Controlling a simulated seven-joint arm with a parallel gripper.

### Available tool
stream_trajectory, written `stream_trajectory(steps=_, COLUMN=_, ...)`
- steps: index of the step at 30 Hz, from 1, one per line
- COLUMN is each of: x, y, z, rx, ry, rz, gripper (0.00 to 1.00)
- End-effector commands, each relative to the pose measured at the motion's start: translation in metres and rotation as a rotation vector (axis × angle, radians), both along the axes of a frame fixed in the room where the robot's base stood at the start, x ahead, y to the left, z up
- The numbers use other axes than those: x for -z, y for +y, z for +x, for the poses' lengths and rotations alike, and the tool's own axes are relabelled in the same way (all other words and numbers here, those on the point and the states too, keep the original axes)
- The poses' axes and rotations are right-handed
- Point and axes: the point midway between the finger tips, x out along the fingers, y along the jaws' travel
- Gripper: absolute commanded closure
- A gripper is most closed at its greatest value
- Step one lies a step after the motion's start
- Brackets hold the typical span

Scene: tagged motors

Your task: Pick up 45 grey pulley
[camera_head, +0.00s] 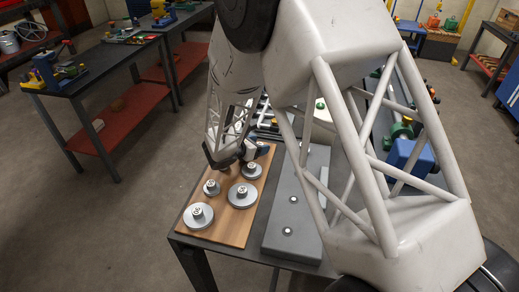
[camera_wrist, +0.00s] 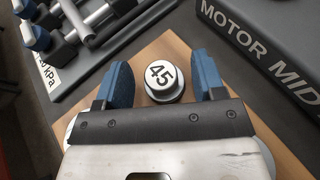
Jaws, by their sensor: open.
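The 45 grey pulley (camera_wrist: 166,78) stands upright on the wooden board (camera_wrist: 190,42) in the wrist view, its black "45" facing up. My gripper (camera_wrist: 165,80) is open, with one blue finger on each side of the pulley. A gap shows on both sides, so the fingers do not appear to touch it. In the head view my gripper (camera_head: 254,151) is low over the far end of the board, and I cannot tell the 45 pulley apart there.
Several other grey pulleys, including a large one (camera_head: 198,215), stand on the near part of the board. The grey motor block (camera_head: 292,215), marked "MOTOR MID" in the wrist view (camera_wrist: 262,40), lies right of it. A rack of metal rods (camera_wrist: 95,25) is at upper left.

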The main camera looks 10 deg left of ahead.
Motion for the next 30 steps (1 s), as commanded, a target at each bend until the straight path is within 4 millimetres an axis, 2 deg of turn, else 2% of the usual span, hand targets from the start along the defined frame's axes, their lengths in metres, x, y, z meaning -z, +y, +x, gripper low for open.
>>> stream_trajectory(steps=10, x=0.0001, y=-0.0001, z=-0.0002, rx=0.0, ry=0.0, rz=0.0, gripper=0.37)
stream_trajectory(steps=18, x=0.0, y=0.0, z=-0.0003, rx=0.0, ry=0.0, rz=0.0, gripper=0.77)
stream_trajectory(steps=19, x=-0.0001, y=0.0, z=-0.0002, rx=0.0, ry=0.0, rz=0.0, gripper=0.79)
stream_trajectory(steps=30, x=-0.0042, y=0.0001, z=-0.0001, rx=0.0, ry=-0.001, rz=0.001, gripper=0.8)
